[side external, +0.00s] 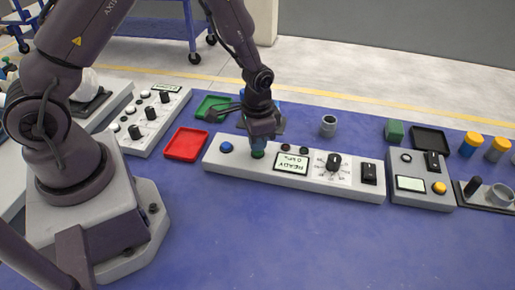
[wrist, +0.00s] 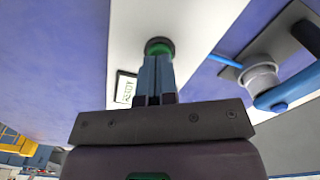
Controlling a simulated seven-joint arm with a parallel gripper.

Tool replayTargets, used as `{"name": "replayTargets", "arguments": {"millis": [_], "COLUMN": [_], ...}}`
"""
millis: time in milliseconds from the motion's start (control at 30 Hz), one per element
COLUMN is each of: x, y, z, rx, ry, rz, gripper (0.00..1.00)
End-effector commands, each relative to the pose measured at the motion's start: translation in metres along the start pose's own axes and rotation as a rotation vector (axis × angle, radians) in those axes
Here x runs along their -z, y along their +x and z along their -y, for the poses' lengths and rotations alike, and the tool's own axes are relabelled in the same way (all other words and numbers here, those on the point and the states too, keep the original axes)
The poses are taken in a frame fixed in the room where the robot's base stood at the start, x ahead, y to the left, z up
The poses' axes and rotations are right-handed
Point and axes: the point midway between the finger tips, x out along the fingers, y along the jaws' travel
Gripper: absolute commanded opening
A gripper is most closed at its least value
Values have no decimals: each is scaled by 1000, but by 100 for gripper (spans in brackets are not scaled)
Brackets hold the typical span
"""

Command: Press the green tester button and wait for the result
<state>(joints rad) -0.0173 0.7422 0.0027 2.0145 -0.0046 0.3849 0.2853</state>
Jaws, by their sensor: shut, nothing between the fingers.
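The white tester panel (side external: 225,160) lies on the blue table, with a blue button at its left end. The green tester button (side external: 257,154) sits right of the blue one, and my gripper (side external: 258,146) is directly above it, pointing down. In the wrist view the green button (wrist: 159,47) shows just beyond the tips of my shut, empty fingers (wrist: 156,62). I cannot tell whether the tips touch it. The tester display (side external: 292,163) reads READY with a second line, 0 kPa as far as I can read; it also shows in the wrist view (wrist: 127,88).
A red tray (side external: 186,144) and a green tray (side external: 213,107) lie to the left. A grey pipe piece (side external: 328,125) stands behind the panel. Another control box (side external: 420,193) is to the right. The table in front of the panel is clear.

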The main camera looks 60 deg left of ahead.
Motion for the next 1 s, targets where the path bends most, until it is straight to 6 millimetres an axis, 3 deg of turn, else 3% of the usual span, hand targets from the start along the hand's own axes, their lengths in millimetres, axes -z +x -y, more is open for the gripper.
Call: {"name": "replayTargets", "arguments": {"millis": [1000], "x": [0], "y": [12], "z": [0], "rx": [0], "ry": [0], "rz": [1], "gripper": [0]}}
